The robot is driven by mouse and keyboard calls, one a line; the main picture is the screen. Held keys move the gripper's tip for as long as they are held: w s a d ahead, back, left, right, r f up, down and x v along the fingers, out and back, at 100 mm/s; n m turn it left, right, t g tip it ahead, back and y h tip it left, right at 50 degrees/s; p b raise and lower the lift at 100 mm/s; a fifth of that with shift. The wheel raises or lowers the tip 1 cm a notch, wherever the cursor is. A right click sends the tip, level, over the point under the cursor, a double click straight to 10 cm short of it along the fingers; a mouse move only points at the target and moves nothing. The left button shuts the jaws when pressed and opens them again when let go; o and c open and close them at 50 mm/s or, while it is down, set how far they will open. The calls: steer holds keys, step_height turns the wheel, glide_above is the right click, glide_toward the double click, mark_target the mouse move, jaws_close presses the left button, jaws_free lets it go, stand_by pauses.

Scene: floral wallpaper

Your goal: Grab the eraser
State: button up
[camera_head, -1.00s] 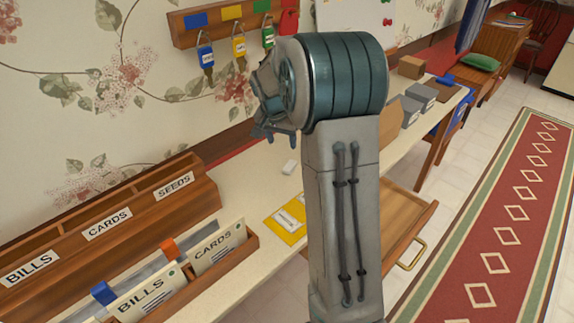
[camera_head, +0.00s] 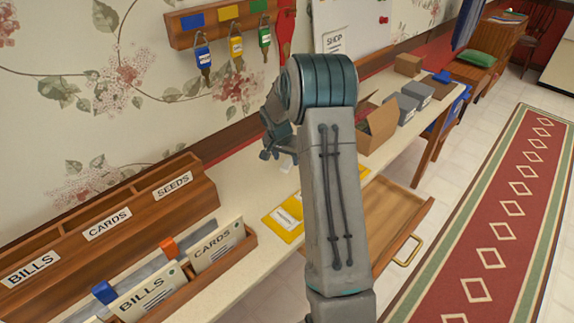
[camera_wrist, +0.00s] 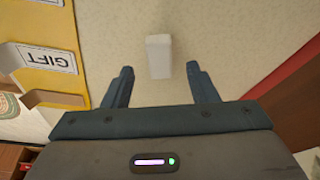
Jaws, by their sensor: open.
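The eraser is a small white block (camera_wrist: 159,57) on the pale tabletop in the wrist view. My gripper is open and empty. In the head view my gripper (camera_head: 270,150) hangs low over the desk (camera_head: 245,160), and only a sliver of the eraser (camera_head: 286,168) shows just below it.
Yellow envelopes (camera_head: 283,219) lie beside the eraser, one marked GIFT in the wrist view. A wooden sorter (camera_head: 110,220) and card tray (camera_head: 190,275) stand at left. An open drawer (camera_head: 395,215) juts out at the front. A cardboard box (camera_head: 375,125) stands beyond my arm.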

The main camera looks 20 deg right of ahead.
mark_target(287, 163)
steer(key=shift+x, duration=1.55)
steer(key=c, duration=1)
steer(key=shift+r, duration=0.1)
steer(key=shift+c, duration=0.2)
